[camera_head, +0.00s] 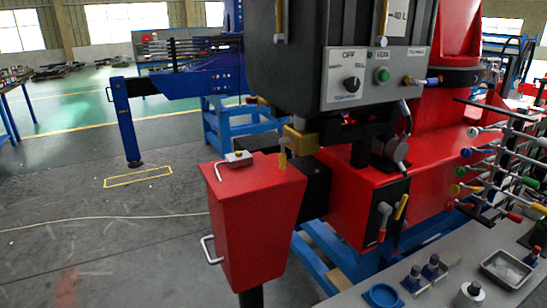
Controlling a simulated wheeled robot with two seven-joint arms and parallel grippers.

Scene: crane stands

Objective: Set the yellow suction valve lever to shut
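A brass valve body (301,141) sits under the black tank (300,60). A short yellow lever (283,160) points down from its left side, just behind the top of the red box (254,215). A second yellow lever (401,207) stands tilted on a black panel (385,222) on the red crane base, beside a red-ended grey handle (382,220). No readable label shows which one is the suction valve lever. Neither of my grippers is in view.
A grey control plate (370,78) with a black knob and green button is on the tank. At right, a rack of coloured-knob levers (490,175) stands above a grey bench (440,290) holding small parts. A blue outrigger (125,120) stands at left. The floor at left is mostly clear.

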